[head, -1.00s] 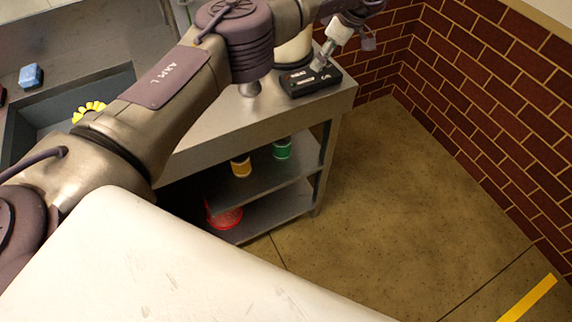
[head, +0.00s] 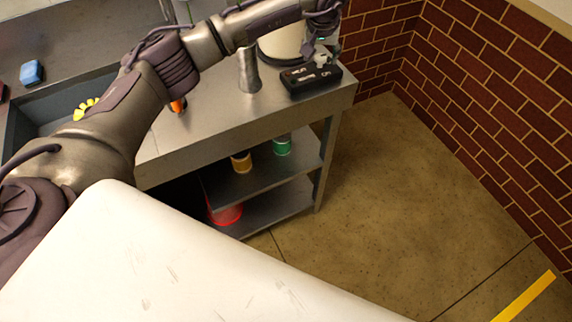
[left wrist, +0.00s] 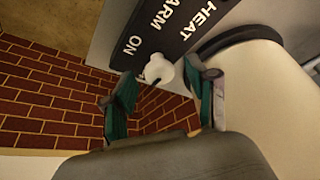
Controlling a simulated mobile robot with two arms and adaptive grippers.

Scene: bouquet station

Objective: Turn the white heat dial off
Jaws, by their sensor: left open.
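The white heat dial (left wrist: 158,68) sits on a black control box (left wrist: 160,30) with white lettering, including HEAT and ON. In the head view the black box (head: 312,82) sits at the right end of the metal counter. My left gripper (left wrist: 162,80) is open, with its teal-padded fingers on either side of the dial in the left wrist view. I cannot tell whether they touch it. In the head view the left gripper (head: 322,50) is just above the box, and the dial's setting is unclear. My right gripper is not in view.
A metal cylinder (head: 249,68) and a large pale rounded vessel (head: 282,45) stand close to the box. A brick wall (head: 500,100) rises to the right. Green (head: 282,146) and yellow (head: 241,163) spools sit on the shelf below. A blue block (head: 31,72) lies at far left.

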